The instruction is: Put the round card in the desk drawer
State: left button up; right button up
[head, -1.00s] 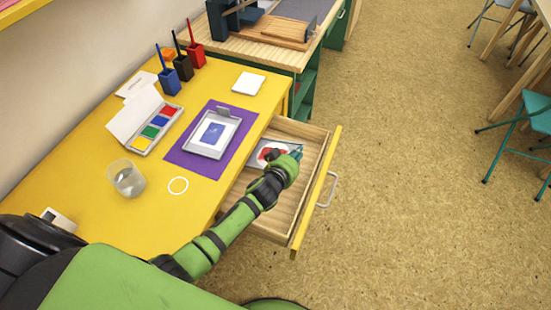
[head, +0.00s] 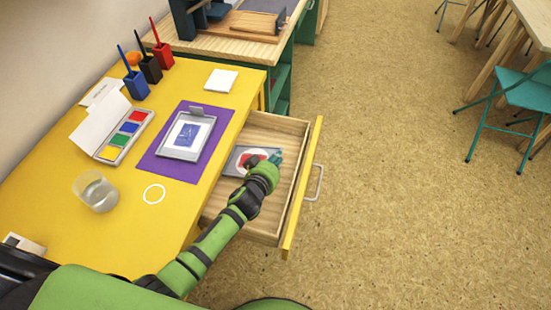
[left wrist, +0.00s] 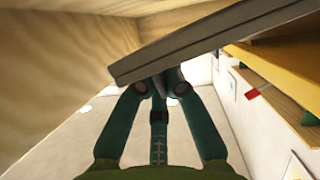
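The desk drawer (head: 293,190) is pulled out from the yellow desk. Inside it, a white round card with a red picture (head: 245,160) lies over a flat grey item (head: 231,165), partly covered by my left gripper. My left gripper (head: 272,160) is low in the drawer, at the card's right side. In the left wrist view its teal fingers (left wrist: 160,85) run up to the edge of a grey slab (left wrist: 215,38), which hides their tips. I cannot tell whether they grip the card. My right gripper is not in view.
On the desk (head: 60,220) are a white ring (head: 154,194), a clear cup (head: 96,191), a purple mat (head: 152,164) with a framed card, an inkpad set (head: 125,135), pen holders (head: 137,85) and a white pad (head: 221,80). The drawer walls surround my gripper closely.

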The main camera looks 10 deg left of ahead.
pick_arm(q)
jog(key=shift+o, duration=1.3)
jog(key=shift+r, duration=0.2)
jog(key=p+v, duration=0.1)
jog(key=v, duration=0.6)
jog(key=shift+s+r, duration=0.15)
jog(key=shift+s, duration=0.1)
jog(key=shift+a, duration=0.1)
